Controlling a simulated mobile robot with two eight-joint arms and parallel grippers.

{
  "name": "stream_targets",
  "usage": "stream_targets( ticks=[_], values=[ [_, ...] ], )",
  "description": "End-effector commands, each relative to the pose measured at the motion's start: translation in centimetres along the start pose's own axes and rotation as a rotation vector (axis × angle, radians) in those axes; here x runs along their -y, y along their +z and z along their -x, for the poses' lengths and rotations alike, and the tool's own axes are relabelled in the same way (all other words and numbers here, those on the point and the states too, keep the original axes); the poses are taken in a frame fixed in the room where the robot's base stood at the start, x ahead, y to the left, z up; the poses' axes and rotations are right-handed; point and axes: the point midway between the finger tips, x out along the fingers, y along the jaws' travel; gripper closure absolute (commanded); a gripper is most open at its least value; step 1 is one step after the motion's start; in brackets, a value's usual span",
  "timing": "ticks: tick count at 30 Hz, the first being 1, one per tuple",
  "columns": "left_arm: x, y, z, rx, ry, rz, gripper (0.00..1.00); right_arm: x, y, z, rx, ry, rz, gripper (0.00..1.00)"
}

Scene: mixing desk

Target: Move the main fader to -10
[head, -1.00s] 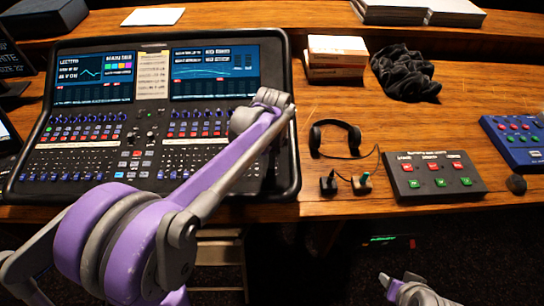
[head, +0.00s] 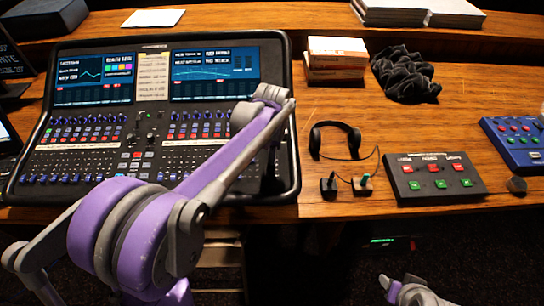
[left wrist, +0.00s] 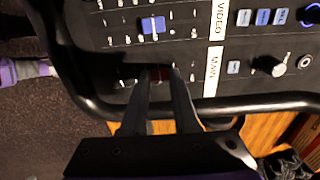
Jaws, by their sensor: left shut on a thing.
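The mixing desk (head: 145,47) stands at the left of the table, with two screens at its back and rows of knobs and faders in front. In the left wrist view, the white MAIN label (left wrist: 212,70) marks a strip by the desk's edge. My left gripper (left wrist: 160,72) is over that strip, its dark fingers shut around a small red fader cap (left wrist: 160,73), mostly hidden between them.
A blue fader cap (left wrist: 152,26) sits on the neighbouring VIDEO strip. Headphones (head: 336,138), a grey button box (head: 435,178) and a black cloth (head: 405,75) lie to the right of the desk. Boxes (head: 336,58) stand behind. Bare wood shows between them.

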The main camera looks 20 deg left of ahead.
Motion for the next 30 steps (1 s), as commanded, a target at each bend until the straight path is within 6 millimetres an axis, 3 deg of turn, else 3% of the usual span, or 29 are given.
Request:
stream_targets(
  ticks=[3,4,9,20,30],
  values=[
    [-0.1,0.0,0.0,0.000,0.000,0.000,1.00,0.0,0.0,0.0,0.000,0.000,0.000,0.50],
    [-0.1,0.0,0.0,0.000,0.000,0.000,0.68,0.0,0.0,0.0,0.000,0.000,0.000,0.50],
    [-0.1,0.0,0.0,0.000,0.000,0.000,0.40,0.0,0.0,0.0,0.000,0.000,0.000,0.50],
    [-0.1,0.0,0.5,0.000,0.000,0.001,0.40,0.0,0.0,0.0,0.000,0.000,0.000,0.50],
    [0.0,0.0,6.8,0.000,0.000,0.001,0.40,0.0,-0.4,0.4,-0.004,0.000,0.000,0.50]
  ],
)
